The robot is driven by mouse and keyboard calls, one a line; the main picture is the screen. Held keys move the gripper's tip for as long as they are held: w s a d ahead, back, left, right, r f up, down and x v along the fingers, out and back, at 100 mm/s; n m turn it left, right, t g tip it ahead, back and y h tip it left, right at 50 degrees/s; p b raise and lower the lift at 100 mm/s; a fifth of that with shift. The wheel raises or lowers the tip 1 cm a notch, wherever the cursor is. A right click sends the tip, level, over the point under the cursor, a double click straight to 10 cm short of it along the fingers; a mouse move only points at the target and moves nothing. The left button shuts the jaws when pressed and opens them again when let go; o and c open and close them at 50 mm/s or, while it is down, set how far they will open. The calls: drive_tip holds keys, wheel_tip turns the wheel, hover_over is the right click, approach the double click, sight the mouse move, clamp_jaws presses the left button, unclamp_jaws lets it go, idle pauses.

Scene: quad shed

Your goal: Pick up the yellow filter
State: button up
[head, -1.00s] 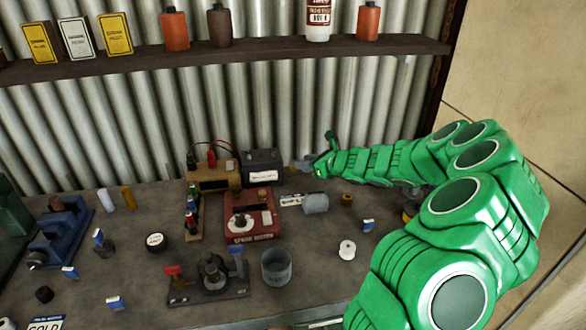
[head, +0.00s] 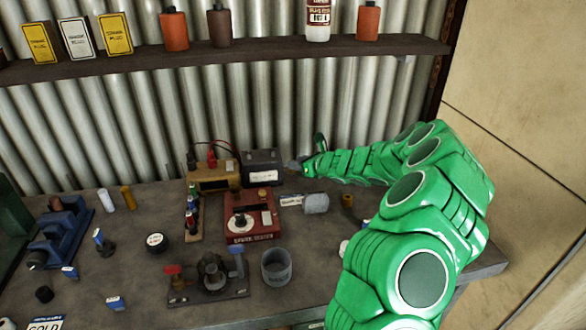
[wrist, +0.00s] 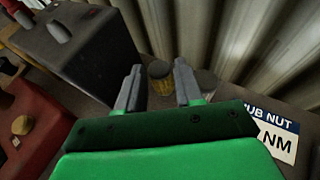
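In the head view my gripper (head: 293,166) is at the back of the bench, just right of a black box (head: 262,168).
The black box stands close left of my fingers, also in the wrist view (wrist: 75,50). The corrugated wall (wrist: 235,35) is close behind.

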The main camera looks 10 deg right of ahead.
drive_tip(key=shift+w+a+f, duration=0.3)
drive_tip(key=shift+w+a, duration=0.05)
drive_tip(key=shift+w, duration=0.05)
clamp_jaws()
drive_tip(key=shift+r, duration=0.1)
